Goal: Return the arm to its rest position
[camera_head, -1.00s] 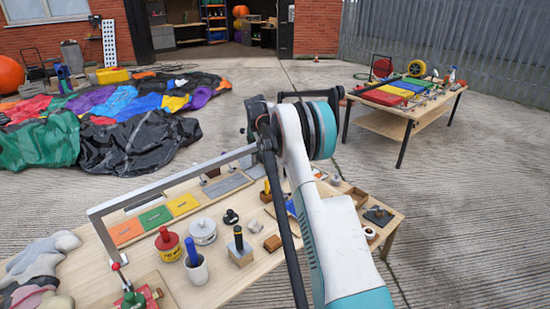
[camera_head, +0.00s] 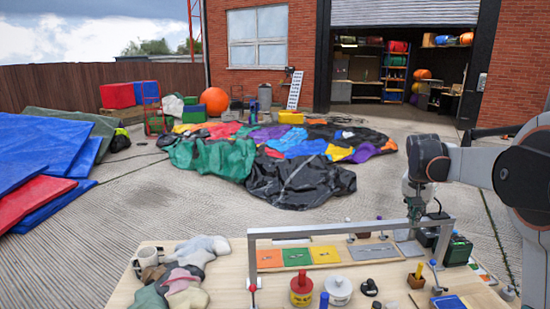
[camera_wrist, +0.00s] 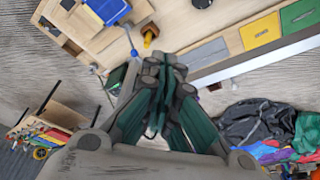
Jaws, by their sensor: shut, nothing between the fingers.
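My arm (camera_head: 478,168) reaches in from the right edge in the head view, bent with its wrist pointing down. My gripper (camera_head: 414,212) hangs over the back right part of the wooden workbench (camera_head: 225,262), close to the metal frame's right end; I cannot tell the exact gap. In the wrist view my gripper (camera_wrist: 165,72) has its dark green fingers together and nothing between them. The workbench also shows in the wrist view (camera_wrist: 215,42), beyond the fingertips.
A metal frame (camera_head: 350,230) spans the workbench above orange, green and yellow plates. Pots, tools and a dark case (camera_head: 457,250) crowd its right side. Crumpled castle fabric (camera_head: 300,180) covers the concrete behind.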

